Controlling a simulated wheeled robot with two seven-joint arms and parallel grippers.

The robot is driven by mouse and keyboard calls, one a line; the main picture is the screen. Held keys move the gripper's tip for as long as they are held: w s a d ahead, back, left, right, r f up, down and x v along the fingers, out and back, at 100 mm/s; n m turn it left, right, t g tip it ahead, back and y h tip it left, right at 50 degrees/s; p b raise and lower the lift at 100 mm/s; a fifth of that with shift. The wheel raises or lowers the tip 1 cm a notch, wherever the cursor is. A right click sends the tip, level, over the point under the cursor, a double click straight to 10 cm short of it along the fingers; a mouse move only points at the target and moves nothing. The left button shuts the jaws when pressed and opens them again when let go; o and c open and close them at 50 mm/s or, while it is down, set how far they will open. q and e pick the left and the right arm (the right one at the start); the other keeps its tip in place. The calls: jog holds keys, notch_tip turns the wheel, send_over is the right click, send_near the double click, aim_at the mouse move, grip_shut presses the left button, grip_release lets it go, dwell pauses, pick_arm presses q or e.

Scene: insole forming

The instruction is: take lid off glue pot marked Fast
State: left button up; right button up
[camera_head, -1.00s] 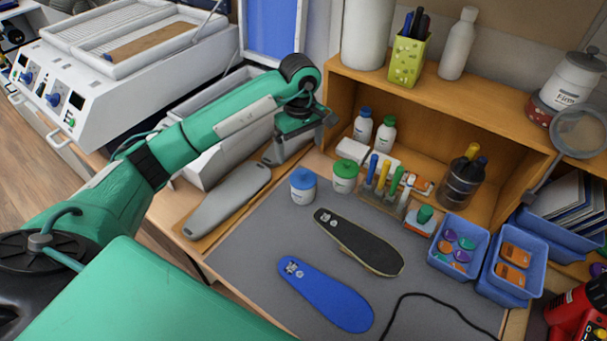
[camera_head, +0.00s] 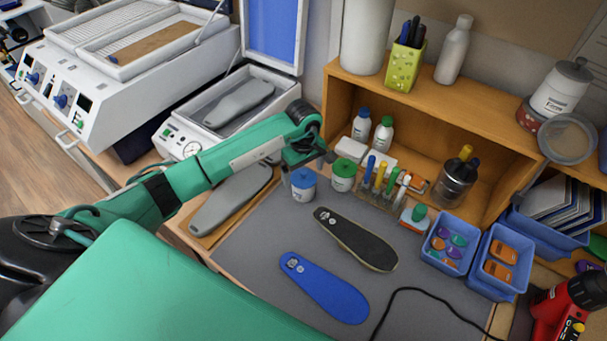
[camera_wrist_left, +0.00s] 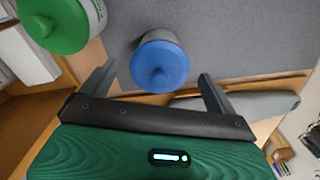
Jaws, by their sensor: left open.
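Two white glue pots stand at the back of the grey mat, one with a blue lid (camera_head: 303,177) and one with a green lid (camera_head: 344,168). Their labels are too small to read, so I cannot tell which is marked Fast. Both lids are on. My left gripper (camera_head: 308,163) is open and empty, just behind and above the blue-lidded pot. In the left wrist view the blue lid (camera_wrist_left: 160,66) lies between the two spread fingers, with no visible contact. The green lid (camera_wrist_left: 55,20) is at upper left. My right gripper is out of view.
A black insole (camera_head: 355,240) and a blue insole (camera_head: 325,288) lie on the grey mat (camera_head: 250,235). A rack of coloured tubes (camera_head: 380,185) stands close right of the green-lidded pot. The wooden shelf (camera_head: 450,110) rises behind. A grey last (camera_head: 232,198) lies to the left.

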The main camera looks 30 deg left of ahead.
pick_arm(q)
jog(key=c, duration=1)
jog(key=shift+r, duration=0.1)
jog(key=shift+c, duration=0.2)
